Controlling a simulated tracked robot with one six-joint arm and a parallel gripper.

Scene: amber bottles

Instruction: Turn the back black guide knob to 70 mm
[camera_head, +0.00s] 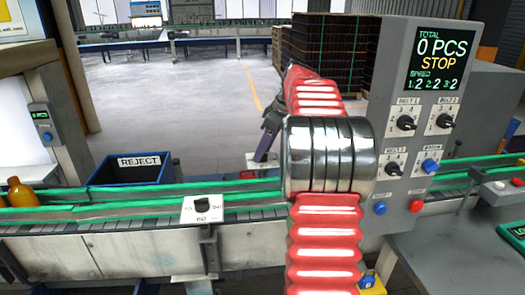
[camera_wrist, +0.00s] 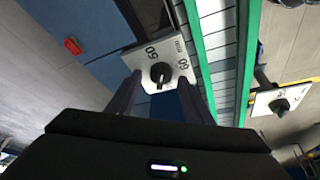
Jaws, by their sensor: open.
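The back black guide knob (camera_wrist: 160,73) sits on a white plate (camera_wrist: 144,55) beside the green rail in the wrist view. Printed numbers show on the plate; its full scale and the exact setting are too small to read surely. My gripper (camera_wrist: 158,80) is open, with one finger on each side of the knob; I cannot tell whether they touch it. In the head view, my gripper (camera_head: 263,148) is a dark shape behind the conveyor, and the back knob is not distinguishable there. The front guide knob (camera_head: 202,203) is on a white plate near the front rail.
Green rails (camera_head: 140,207) run along the conveyor, with an amber bottle (camera_head: 20,194) at the left. A blue REJECT bin (camera_head: 130,175) stands behind it. The control panel (camera_head: 422,110) with several knobs and buttons stands right of my arm. A red block (camera_wrist: 72,46) shows in the wrist view.

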